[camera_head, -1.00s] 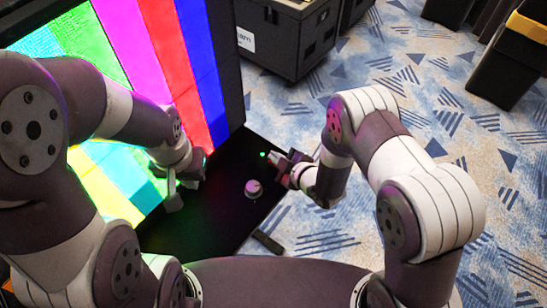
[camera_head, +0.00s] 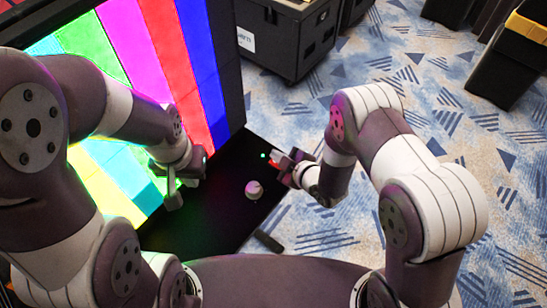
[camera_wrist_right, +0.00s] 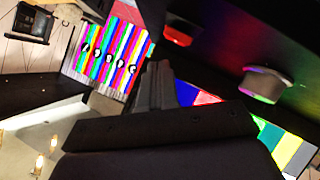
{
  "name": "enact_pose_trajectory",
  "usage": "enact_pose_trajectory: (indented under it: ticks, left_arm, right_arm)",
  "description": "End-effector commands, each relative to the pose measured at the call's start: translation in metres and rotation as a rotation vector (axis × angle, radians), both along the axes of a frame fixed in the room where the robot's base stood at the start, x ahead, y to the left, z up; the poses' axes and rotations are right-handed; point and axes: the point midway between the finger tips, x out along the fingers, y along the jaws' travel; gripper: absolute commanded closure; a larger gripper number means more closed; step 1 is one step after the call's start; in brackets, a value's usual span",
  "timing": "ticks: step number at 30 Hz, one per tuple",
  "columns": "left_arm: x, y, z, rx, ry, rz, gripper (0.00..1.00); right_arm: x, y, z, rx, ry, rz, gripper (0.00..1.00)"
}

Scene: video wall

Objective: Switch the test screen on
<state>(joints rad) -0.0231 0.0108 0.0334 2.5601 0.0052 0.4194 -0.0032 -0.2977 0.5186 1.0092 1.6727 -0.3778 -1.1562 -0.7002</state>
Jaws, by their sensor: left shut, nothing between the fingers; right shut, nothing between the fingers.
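The large test screen (camera_head: 147,42) at left in the head view is lit with bright colour bars. A black panel (camera_head: 215,222) lies in front of it, with a round pale knob (camera_head: 254,189) and a small green light (camera_head: 263,155). My right gripper (camera_head: 284,168) is shut and empty beside a small red part at the panel's right edge; I cannot tell whether they touch. In the right wrist view, a red lit switch (camera_wrist_right: 177,36) and the knob (camera_wrist_right: 266,84) show beyond the shut fingers. My left gripper (camera_head: 175,199) is shut and empty near the screen's lower part.
A black flight case (camera_head: 287,38) stands behind the panel. A dark bin with a yellow top (camera_head: 510,62) stands at upper right. A small dark object (camera_head: 268,241) lies at the panel's front right edge. Patterned blue carpet (camera_head: 430,85) is open on the right.

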Motion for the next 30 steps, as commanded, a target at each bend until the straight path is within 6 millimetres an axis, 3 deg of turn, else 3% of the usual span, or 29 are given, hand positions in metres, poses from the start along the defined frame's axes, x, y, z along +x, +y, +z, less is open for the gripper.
enact_pose_trajectory:
  ticks: [13, 30]
  left_arm:
    - [0.0, 0.0, 0.039, 0.0, 0.0, 0.0, 1.0]
    - [0.0, 0.0, 0.039, 0.0, 0.0, 0.0, 1.0]
  right_arm:
    - [-0.008, -0.011, 0.045, 0.001, 0.001, 0.0, 1.0]
    - [-0.009, -0.012, 0.045, 0.001, 0.001, -0.001, 1.0]
